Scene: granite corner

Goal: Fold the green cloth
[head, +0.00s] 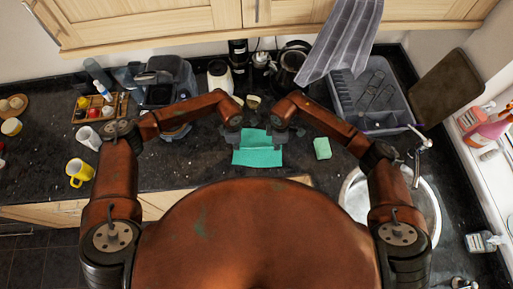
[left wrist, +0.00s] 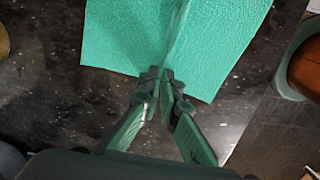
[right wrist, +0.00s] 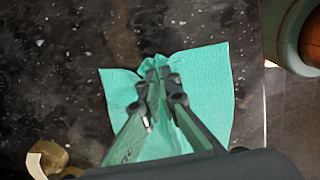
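The green cloth (head: 257,157) lies on the dark counter in front of my body in the head view, with its far part raised between my two grippers. My left gripper (head: 232,136) is at its left side. In the left wrist view the fingertips (left wrist: 166,80) are shut on the cloth (left wrist: 115,40), which rises in a ridge from them. My right gripper (head: 280,137) is at its right side. In the right wrist view the fingertips (right wrist: 160,75) pinch the cloth (right wrist: 212,75), which bunches up around them.
A light green sponge (head: 322,148) lies right of the cloth, near the round sink (head: 425,205). A grey dish rack (head: 385,100) stands behind it. Left are a yellow mug (head: 79,172), a white mug (head: 88,138) and a spice tray (head: 92,110). Small cups (head: 253,102) stand behind the cloth.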

